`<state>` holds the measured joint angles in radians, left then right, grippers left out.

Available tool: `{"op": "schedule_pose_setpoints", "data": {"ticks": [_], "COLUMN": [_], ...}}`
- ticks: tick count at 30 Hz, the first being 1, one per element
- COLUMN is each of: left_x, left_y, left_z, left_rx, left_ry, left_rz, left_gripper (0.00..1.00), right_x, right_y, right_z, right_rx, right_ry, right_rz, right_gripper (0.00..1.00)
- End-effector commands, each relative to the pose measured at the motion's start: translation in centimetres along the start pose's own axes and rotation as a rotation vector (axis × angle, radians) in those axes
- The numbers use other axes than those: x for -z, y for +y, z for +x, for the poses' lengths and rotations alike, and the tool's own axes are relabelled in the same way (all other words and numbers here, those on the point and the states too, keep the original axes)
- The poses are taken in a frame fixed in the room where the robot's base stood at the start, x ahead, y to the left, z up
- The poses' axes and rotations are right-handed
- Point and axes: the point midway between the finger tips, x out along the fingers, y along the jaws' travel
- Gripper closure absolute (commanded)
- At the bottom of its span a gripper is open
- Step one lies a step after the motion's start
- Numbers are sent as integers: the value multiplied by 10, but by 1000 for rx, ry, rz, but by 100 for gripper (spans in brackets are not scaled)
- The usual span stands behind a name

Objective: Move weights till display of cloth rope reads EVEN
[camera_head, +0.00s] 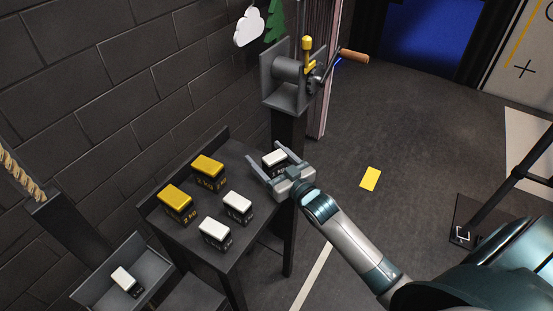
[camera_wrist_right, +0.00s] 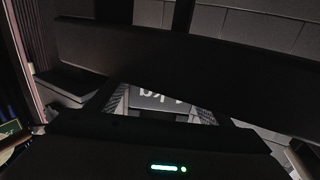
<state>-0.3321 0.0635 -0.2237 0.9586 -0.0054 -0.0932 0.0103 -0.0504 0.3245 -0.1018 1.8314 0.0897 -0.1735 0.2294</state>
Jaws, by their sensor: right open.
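Several weights stand on a dark table (camera_head: 232,262). Two have yellow tops, a rear one (camera_head: 208,166) and a front one (camera_head: 175,199). Two white-topped weights stand nearer, one (camera_head: 238,204) and another (camera_head: 214,231). A further white-topped weight (camera_head: 273,158) is at the table's right end, between the spread fingers of my right gripper (camera_head: 270,166). The right gripper is open. In the right wrist view, a dark face with pale lettering (camera_wrist_right: 160,100) shows close ahead. One white-topped weight (camera_head: 123,277) lies in a grey tray (camera_head: 150,262) at lower left. No display reading is visible. My left gripper is out of view.
A rope (camera_head: 22,178) hangs at the left edge by a dark post. A crank winch (camera_head: 290,75) with a wooden handle stands on a post behind the table. A white cloud (camera_head: 248,27) and green tree cutout are on the wall. A yellow card (camera_head: 370,179) lies on open floor.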

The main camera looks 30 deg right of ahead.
Motion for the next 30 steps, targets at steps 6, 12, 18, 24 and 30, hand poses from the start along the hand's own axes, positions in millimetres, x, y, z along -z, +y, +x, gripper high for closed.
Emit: {"op": "schedule_pose_setpoints", "data": {"ticks": [6, 12, 18, 24, 30], "left_x": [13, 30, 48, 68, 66], "left_y": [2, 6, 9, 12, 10], "left_z": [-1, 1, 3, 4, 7], "left_rx": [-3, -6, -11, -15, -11], "left_ry": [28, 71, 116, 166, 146], "left_rz": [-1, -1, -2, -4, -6], "left_gripper": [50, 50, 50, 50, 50], "right_x": [2, -1, -1, 0, 0], "right_y": [0, 0, 0, 0, 0], "right_z": [0, -17, -54, -91, -126], "right_rx": [0, 1, 1, 1, 1], "right_ry": [3, 2, 3, 4, 3], "right_rz": [0, 0, -1, -1, 0], "right_gripper": [27, 27, 27, 27, 27]}}
